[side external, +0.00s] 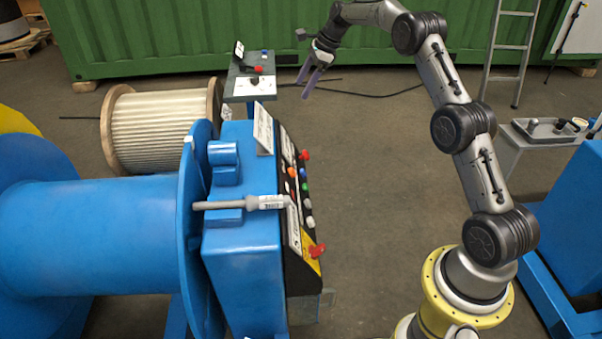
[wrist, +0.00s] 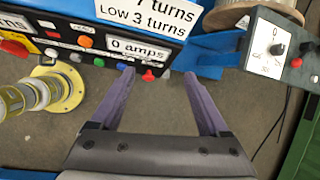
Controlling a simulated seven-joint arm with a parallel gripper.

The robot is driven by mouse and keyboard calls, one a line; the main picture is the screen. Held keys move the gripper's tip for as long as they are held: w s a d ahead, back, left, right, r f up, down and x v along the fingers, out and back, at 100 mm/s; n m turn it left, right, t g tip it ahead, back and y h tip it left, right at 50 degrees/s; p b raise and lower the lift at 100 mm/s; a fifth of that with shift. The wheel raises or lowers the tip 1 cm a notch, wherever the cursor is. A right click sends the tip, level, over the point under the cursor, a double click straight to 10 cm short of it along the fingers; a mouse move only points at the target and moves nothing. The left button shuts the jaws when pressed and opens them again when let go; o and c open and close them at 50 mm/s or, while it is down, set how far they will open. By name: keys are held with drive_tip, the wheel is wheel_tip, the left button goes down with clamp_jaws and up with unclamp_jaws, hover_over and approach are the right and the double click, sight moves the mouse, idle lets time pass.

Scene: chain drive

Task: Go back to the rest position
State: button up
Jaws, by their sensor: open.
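My gripper (side external: 312,80) is open and empty, with its purple fingers spread. In the side external view it hangs in the air beyond the blue control cabinet (side external: 242,262), in front of the green container. It also shows in the wrist view (wrist: 163,78), with bare floor between the fingers and nothing held. My arm arches up and over from its yellow base at the lower right.
The control panel (side external: 297,205) carries several coloured buttons and knobs. A grey pedestal (side external: 240,88) with a dial box stands near my gripper. A cable spool (side external: 160,130) lies left. A tray (side external: 548,132) and ladder (side external: 510,50) stand right. The middle floor is clear.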

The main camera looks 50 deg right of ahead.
drive_tip(key=s+a+r+n+t, duration=0.1)
drive_tip(key=s+a+r+n, duration=0.2)
drive_tip(key=s+a+r, duration=0.45)
drive_tip(key=s+a+r+n, duration=0.35)
drive_tip(key=a+r, duration=0.55)
drive_tip(key=r, duration=0.3)
drive_tip(key=s+a+r+n+h, duration=0.1)
drive_tip(key=s+a+n, duration=0.3)
drive_tip(key=s, duration=0.6)
drive_tip(key=s+a+n, duration=0.4)
drive_tip(key=s, duration=0.7)
drive_tip(key=s+d+f+n+h, duration=0.1)
drive_tip(key=s+f+n, duration=0.9)
drive_tip(key=s+f, duration=0.1)
drive_tip(key=shift+s+f+n+h, duration=0.2)
drive_tip(key=shift+f+n+h, duration=0.15)
drive_tip(key=shift+f, duration=0.15)
